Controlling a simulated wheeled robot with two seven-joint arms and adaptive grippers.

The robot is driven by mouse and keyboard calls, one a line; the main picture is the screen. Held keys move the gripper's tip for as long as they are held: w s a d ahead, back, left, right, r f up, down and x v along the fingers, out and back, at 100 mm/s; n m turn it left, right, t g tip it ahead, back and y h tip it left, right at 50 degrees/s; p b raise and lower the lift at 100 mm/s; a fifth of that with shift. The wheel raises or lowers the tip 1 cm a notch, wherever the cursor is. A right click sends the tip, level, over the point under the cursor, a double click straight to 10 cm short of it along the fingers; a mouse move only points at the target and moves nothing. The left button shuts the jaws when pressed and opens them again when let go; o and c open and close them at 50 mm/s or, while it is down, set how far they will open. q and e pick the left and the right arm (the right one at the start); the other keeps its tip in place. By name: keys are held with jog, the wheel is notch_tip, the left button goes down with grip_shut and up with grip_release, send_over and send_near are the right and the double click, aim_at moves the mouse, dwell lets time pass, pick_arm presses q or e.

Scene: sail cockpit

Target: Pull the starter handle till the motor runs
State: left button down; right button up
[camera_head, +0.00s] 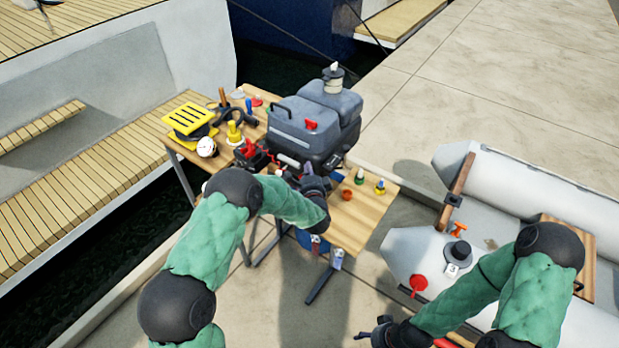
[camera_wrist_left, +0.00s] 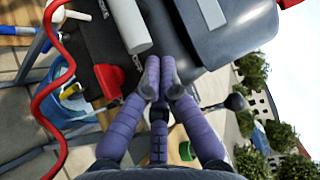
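The grey outboard motor (camera_head: 312,120) stands at the workbench, its cowl also filling the top of the left wrist view (camera_wrist_left: 235,30). My left gripper (camera_head: 314,184) is at the motor's lower front. In the left wrist view its purple fingers (camera_wrist_left: 160,68) are drawn together, tips nearly meeting just below the cowl. I cannot make out a starter handle between them; the fingers hide that spot. A pale cylindrical grip (camera_wrist_left: 125,25) and a red part (camera_wrist_left: 109,80) lie left of the fingertips. My right gripper (camera_head: 384,332) is low at the front, away from the motor; its fingers are unclear.
The wooden bench (camera_head: 365,222) carries small coloured caps on the right and a yellow item (camera_head: 188,118) on the left. A red coiled cord (camera_wrist_left: 50,90) hangs left of the fingers. A grey inflatable boat (camera_head: 550,190) lies right. Open water is left of the bench.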

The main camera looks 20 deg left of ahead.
pick_arm(q)
jog(key=shift+w+a, duration=0.1)
jog(key=shift+w, duration=0.15)
jog(key=shift+s+a, duration=0.2)
jog(key=shift+s, duration=0.25)
jog(key=s+a+p, duration=0.4)
jog(key=s+a, duration=0.1)
jog(key=s, duration=0.8)
jog(key=shift+s, duration=0.15)
